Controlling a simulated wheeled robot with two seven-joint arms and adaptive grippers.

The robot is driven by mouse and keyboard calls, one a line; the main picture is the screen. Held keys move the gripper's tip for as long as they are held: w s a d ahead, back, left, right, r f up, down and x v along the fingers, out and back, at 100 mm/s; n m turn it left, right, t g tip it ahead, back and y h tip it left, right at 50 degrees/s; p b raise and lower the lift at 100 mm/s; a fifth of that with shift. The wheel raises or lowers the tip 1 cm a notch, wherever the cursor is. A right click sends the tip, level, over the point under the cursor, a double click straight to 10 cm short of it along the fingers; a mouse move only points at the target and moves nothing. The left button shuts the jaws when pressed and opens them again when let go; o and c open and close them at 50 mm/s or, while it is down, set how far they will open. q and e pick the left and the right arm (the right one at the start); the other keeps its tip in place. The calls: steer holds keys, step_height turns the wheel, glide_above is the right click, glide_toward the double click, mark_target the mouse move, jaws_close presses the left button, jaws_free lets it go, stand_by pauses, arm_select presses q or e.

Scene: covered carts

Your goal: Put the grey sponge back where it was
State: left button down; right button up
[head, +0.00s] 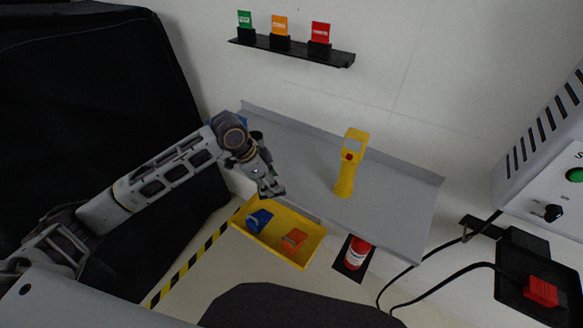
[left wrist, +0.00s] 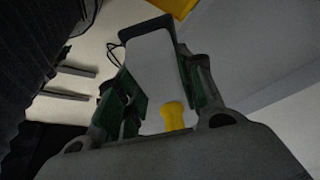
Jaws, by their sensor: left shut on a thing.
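My left gripper (head: 268,190) is over the front edge of the grey shelf (head: 395,195), near the yellow tray, in the head view. In the left wrist view its green-padded fingers (left wrist: 163,92) are shut on a light grey block that looks like the grey sponge (left wrist: 152,70). The block fills most of the gap between the pads. In the head view the sponge is hidden or too small to make out at the gripper. My right gripper is not in view.
A yellow scanner (head: 347,175) stands on the shelf, right of the gripper. The yellow tray (head: 290,259) below holds a blue item (head: 259,220) and an orange item (head: 293,240). A red-and-white can (head: 357,253) stands right of it. The shelf's right part is clear.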

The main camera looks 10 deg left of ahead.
mark_target(279, 180)
arm_select(q)
steer(key=r+m, duration=0.1)
steer(key=d+r+m+g, duration=0.1)
steer(key=m, duration=0.1)
steer(key=w+r+m+g, duration=0.1)
steer(key=m, duration=0.1)
steer(key=shift+d+r+h, duration=0.2)
steer(key=shift+d+h, duration=0.1)
steer(key=shift+d, duration=0.05)
steer(key=shift+w+d+r+m+g, duration=0.1)
steer(key=shift+d+r+m+g, duration=0.25)
steer(key=shift+m, duration=0.45)
steer(key=shift+w+r+m+g, duration=0.15)
steer(key=shift+r+m, duration=0.25)
steer(key=shift+m, duration=0.4)
steer(key=shift+s, duration=0.1)
steer(key=shift+d+r+m, duration=0.15)
steer(key=shift+r+m, duration=0.15)
steer(key=shift+m, duration=0.2)
steer(key=shift+g, duration=0.3)
steer(key=shift+r, duration=0.1)
